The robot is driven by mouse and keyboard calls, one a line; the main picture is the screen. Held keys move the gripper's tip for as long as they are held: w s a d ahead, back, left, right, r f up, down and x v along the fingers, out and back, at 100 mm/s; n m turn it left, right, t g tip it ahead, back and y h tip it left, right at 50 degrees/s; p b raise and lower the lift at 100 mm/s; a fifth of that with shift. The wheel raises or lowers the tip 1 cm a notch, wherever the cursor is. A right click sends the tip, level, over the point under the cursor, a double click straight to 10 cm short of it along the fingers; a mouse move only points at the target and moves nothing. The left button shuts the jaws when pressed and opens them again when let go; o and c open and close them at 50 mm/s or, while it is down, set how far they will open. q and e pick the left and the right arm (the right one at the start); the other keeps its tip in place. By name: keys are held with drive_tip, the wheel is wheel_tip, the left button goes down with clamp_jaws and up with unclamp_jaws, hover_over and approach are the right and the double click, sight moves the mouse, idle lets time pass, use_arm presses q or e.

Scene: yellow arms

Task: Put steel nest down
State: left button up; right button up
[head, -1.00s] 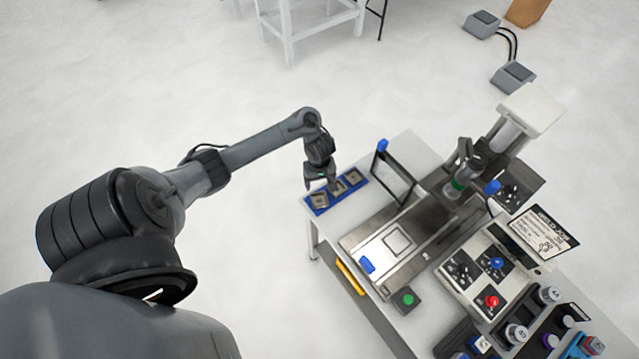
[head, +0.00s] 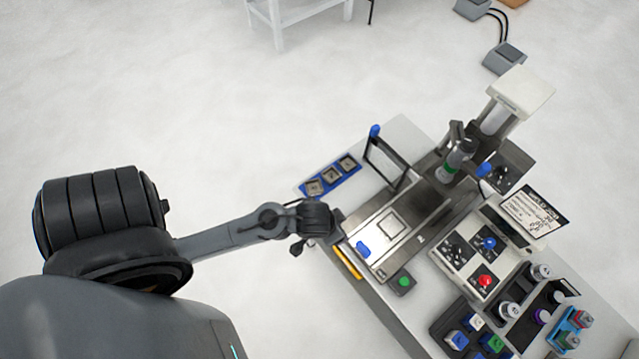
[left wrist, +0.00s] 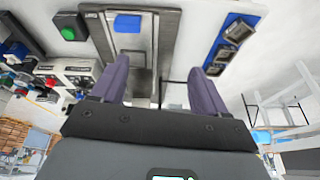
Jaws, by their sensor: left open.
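Several-slot blue tray (head: 312,195) lies at the table's left corner with three square steel nests in it: one near end (head: 314,187), one in the middle (head: 331,174), one at the far end (head: 348,162). My left gripper (head: 333,218) is at the table's left edge, beside the metal slide plate and apart from the tray; its fingers are mostly hidden in the head view. In the left wrist view its purple fingers (left wrist: 158,70) are spread with nothing between them. The tray also shows there at upper right (left wrist: 236,38). My right gripper is not in view.
The metal slide plate (head: 363,231) has a blue block (head: 363,249) and a square outline. A black frame (head: 383,165) stands between tray and press (head: 520,90). A green button (head: 404,281), a control box (head: 462,263) and tools crowd the right side.

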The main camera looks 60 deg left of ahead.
use_arm(q)
drive_tip(key=s+d+r+m, duration=0.1)
drive_tip(key=s+r+m, duration=0.1)
drive_tip(key=s+r, duration=0.3)
drive_tip(key=shift+d+r+g+h, duration=0.15)
drive_tip(key=shift+g+h, duration=0.15)
drive_tip(key=shift+h, duration=0.1)
drive_tip(key=shift+r, duration=0.1)
wheel_tip(320, 180, up, 3)
drive_tip(key=p, duration=0.3)
idle(0.8)
